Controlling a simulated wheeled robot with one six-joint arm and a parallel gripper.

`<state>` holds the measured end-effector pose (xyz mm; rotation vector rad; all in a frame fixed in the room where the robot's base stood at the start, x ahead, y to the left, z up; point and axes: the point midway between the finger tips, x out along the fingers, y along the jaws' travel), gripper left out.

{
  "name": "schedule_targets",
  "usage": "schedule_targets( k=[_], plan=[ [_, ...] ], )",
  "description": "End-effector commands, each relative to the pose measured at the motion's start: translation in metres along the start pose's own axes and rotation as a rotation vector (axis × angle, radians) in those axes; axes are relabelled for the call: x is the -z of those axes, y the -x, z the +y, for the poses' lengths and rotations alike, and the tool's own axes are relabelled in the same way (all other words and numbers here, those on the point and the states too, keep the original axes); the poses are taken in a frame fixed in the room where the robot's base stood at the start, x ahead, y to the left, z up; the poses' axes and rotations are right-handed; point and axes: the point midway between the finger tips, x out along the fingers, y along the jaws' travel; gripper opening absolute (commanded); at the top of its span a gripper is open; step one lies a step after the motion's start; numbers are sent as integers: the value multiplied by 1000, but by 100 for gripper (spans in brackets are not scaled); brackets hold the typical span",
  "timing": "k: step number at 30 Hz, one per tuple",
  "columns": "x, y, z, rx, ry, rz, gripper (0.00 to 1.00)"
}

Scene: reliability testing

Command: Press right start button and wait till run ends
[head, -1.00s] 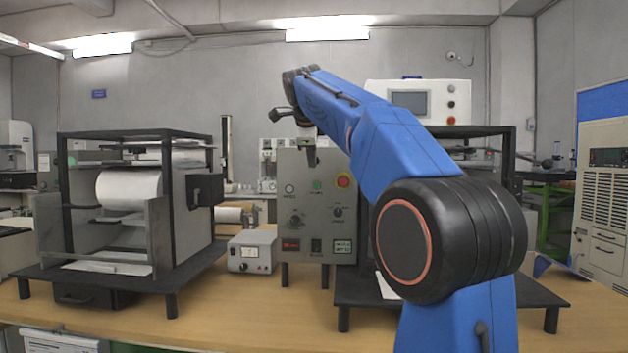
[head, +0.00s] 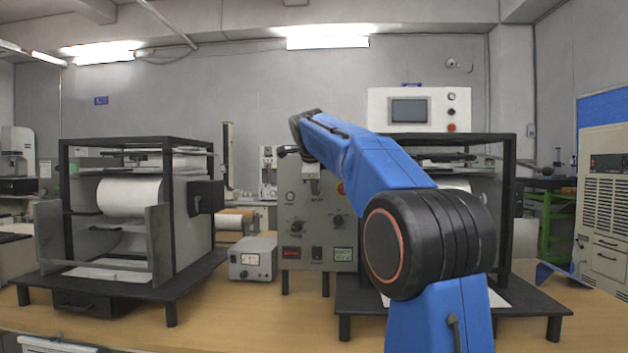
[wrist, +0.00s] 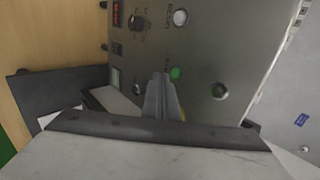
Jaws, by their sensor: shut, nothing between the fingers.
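The grey control box (head: 303,225) stands mid-table with knobs, small displays and buttons on its face. My gripper (head: 311,187) is in front of its upper part and covers some of it in the head view. In the wrist view my gripper (wrist: 162,78) is shut and empty, its tips close beside a green button (wrist: 177,73). I cannot tell whether they touch it. A pale button (wrist: 181,17) and another round button (wrist: 219,91) are on the same face. The red button (head: 341,188) shows only partly behind my arm.
A black-framed machine with a white roll (head: 130,196) stands left, a similar one right, partly behind my arm. A screen panel (head: 408,111) with several buttons rises above the right machine. A small power unit (head: 252,258) sits left of the control box.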

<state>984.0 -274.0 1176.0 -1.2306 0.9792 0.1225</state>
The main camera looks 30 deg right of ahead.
Motion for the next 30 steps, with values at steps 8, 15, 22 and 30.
schedule_targets(
  k=[8, 15, 22, 30],
  plan=[
    [0, -19, -21, 4, -1, 0, 0],
    [0, -24, -25, 3, -1, -1, 0],
    [0, -24, -25, 3, -1, -1, 0],
    [0, -35, -35, 1, 0, 0, 0]
  ],
)
